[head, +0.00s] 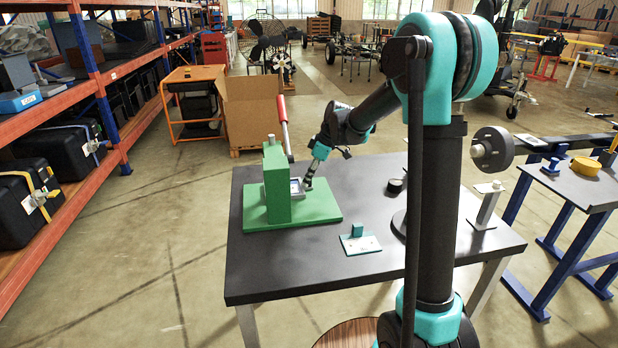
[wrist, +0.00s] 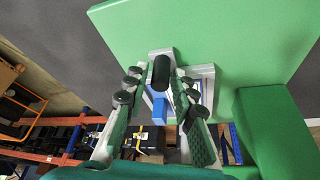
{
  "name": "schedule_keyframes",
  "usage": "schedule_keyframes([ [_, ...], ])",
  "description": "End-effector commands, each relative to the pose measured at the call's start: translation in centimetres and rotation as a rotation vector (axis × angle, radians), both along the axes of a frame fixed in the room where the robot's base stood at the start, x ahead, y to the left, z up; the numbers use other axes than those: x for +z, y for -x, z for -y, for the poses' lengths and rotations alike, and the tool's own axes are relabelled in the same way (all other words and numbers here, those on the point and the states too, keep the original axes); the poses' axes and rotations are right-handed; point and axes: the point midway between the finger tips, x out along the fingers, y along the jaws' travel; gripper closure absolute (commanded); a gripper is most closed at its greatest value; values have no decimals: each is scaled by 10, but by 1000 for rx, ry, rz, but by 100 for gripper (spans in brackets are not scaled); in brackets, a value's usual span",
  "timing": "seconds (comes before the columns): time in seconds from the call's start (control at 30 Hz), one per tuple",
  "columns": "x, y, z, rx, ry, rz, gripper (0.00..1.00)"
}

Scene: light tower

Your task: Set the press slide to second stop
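The green press (head: 277,186) stands on a green base plate (head: 322,212) at the left of the black table, with a red-handled lever (head: 283,110) rising behind it. A pale grey square frame (head: 296,187) sits at its right side. In the wrist view the frame (wrist: 205,76) surrounds a blue piece (wrist: 158,106). A black round knob (wrist: 161,70) stands out there. My gripper (head: 308,183) is at the frame. In the wrist view its fingers (wrist: 160,64) lie on either side of the knob, apparently open with narrow gaps. Contact with the knob is unclear. Stop marks are not readable.
A small teal block on a plate (head: 359,240) and a black ring (head: 395,187) lie on the table (head: 280,272). A grey post (head: 487,205) stands at the right. The front left of the table is clear. A green block (wrist: 268,125) rises beside my gripper.

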Motion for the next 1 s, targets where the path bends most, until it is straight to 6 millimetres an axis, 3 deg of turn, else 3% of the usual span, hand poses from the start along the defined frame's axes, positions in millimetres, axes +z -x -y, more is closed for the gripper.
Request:
schedule_keyframes([
  [0.17, 0, 0, 0, 0, 0, 0, 74],
  [0.4, 0, 0, 0, 0, 0, 0, 100],
  [0.77, 0, 0, -2, 0, 0, 0, 100],
  [1.0, 0, 6, -30, 2, -1, 1, 100],
])
